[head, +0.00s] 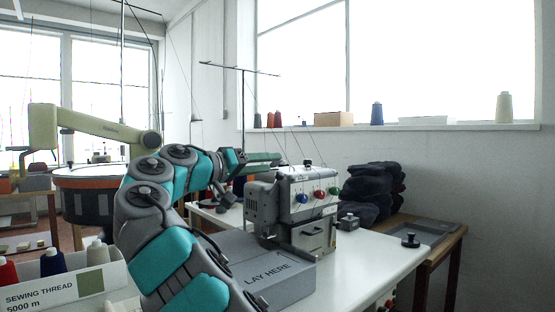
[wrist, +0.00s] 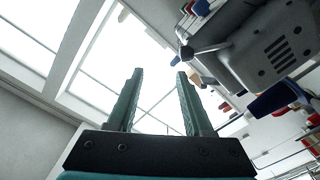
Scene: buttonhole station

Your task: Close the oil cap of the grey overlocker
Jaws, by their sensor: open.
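In the wrist view my gripper (wrist: 160,73) is open with nothing between the fingers. A grey slotted housing (wrist: 280,45) fills the upper right there, apart from the fingers; it looks like part of a machine.
A grey block marked LAY HERE (head: 275,277) lies in front of the overlocker. Dark folded cloth (head: 372,190) is piled behind it at the right. A thread stand (head: 241,100) rises behind. A box of thread spools (head: 75,285) is at the lower left. The white table's right front is mostly clear.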

